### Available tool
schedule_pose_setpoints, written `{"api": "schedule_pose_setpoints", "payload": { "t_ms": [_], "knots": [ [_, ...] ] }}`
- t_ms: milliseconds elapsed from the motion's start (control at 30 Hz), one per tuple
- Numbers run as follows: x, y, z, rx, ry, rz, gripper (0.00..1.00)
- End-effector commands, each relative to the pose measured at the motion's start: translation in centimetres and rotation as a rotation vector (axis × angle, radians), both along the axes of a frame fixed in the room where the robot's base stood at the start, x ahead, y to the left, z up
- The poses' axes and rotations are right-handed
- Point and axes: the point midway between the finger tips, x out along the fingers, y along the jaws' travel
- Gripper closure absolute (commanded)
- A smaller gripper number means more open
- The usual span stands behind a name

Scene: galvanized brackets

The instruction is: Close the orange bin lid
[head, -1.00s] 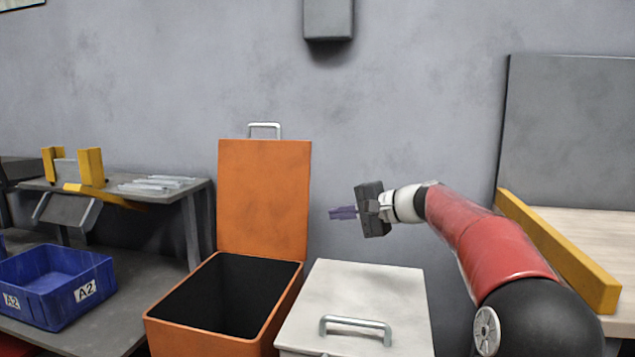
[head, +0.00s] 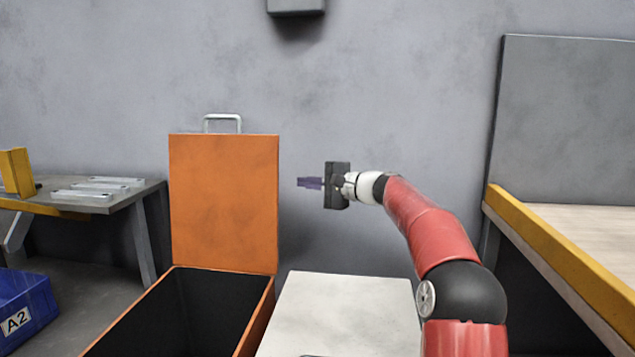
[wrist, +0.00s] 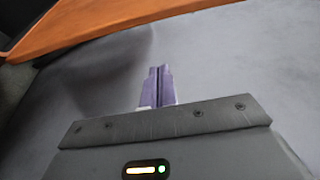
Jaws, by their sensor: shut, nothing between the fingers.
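The orange bin (head: 262,318) stands at the lower left of the head view, its dark inside showing. Its orange lid (head: 223,205) stands upright, raised at the bin's back, with a metal handle (head: 223,118) on its top edge. My gripper (head: 300,183) is to the right of the lid, in front of the grey wall, apart from the lid. Its purple fingers are together with nothing between them; they also show in the wrist view (wrist: 157,86). An orange edge (wrist: 130,30) crosses the top of the wrist view.
A bin with a closed white lid (head: 345,305) stands right of the orange bin. A grey table (head: 120,200) with metal pieces (head: 95,190) and a blue A2 bin (head: 25,305) are at left. A yellow-edged workbench (head: 560,250) is at right.

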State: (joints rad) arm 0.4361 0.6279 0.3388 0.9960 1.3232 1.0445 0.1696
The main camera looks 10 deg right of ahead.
Motion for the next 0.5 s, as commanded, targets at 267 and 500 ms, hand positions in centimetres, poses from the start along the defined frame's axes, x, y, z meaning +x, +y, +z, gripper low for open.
{"api": "schedule_pose_setpoints", "payload": {
  "t_ms": [267,500],
  "knots": [
    [3.3,4.2,-0.2,0.000,0.000,0.003,1.00],
    [0.4,4.7,0.2,-0.002,-0.001,-0.002,1.00]
  ]
}}
